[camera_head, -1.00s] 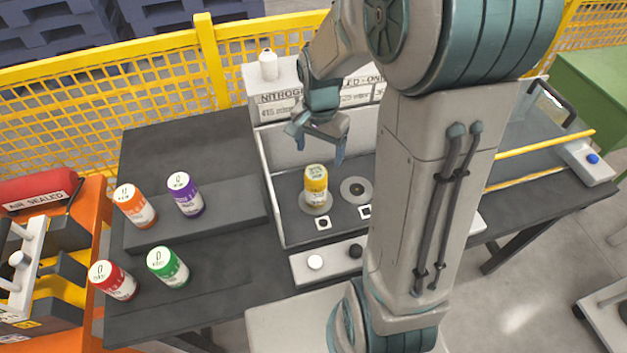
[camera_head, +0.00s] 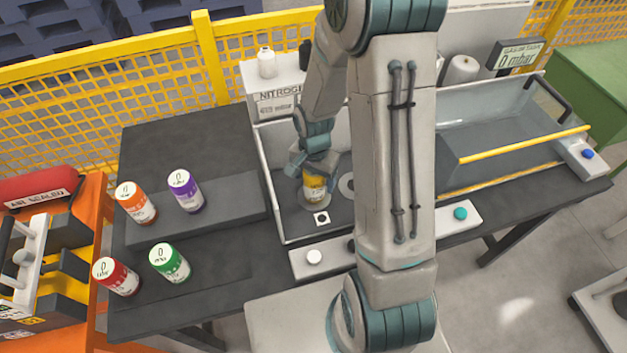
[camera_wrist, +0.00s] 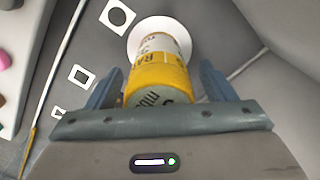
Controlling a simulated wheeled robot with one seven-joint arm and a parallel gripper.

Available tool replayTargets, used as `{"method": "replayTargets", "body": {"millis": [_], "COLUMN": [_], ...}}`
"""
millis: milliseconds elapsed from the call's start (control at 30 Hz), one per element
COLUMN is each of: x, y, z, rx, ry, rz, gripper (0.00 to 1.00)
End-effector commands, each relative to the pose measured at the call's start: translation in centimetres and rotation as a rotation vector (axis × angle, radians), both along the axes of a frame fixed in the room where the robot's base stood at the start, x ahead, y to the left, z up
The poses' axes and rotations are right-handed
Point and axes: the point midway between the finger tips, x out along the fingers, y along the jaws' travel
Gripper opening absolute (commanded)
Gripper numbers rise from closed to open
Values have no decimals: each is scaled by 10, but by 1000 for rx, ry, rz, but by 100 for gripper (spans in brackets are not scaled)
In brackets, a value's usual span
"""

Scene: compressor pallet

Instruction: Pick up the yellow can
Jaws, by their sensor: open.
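The yellow can (camera_head: 314,188) stands upright on a round light disc inside a grey walled tray (camera_head: 268,186). My gripper (camera_head: 315,172) is lowered over it from above, and its fingers hide part of the can's top. In the wrist view the yellow can (camera_wrist: 158,76) lies between the two blue-grey fingers (camera_wrist: 160,88), one on each side. The jaws are open, with a gap seen beside the can. The can's base rests on the white disc (camera_wrist: 160,34).
Orange (camera_head: 136,202), purple (camera_head: 185,191), red (camera_head: 116,276) and green (camera_head: 169,262) cans stand on the dark bench at left. A white bottle (camera_head: 266,62) stands behind the tray. A clear-walled bin (camera_head: 505,150) is at right. Yellow mesh fence (camera_head: 90,110) runs behind.

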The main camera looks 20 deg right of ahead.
Motion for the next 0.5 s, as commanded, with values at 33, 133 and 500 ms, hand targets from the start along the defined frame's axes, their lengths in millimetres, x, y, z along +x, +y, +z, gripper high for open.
{"method": "replayTargets", "body": {"millis": [33,133,500], "x": [-1,0,0], "y": [0,0,0], "z": [-4,-9,-11], "rx": [0,0,0], "ry": [3,0,0], "rz": [0,1,0], "gripper": [76,76,49]}}
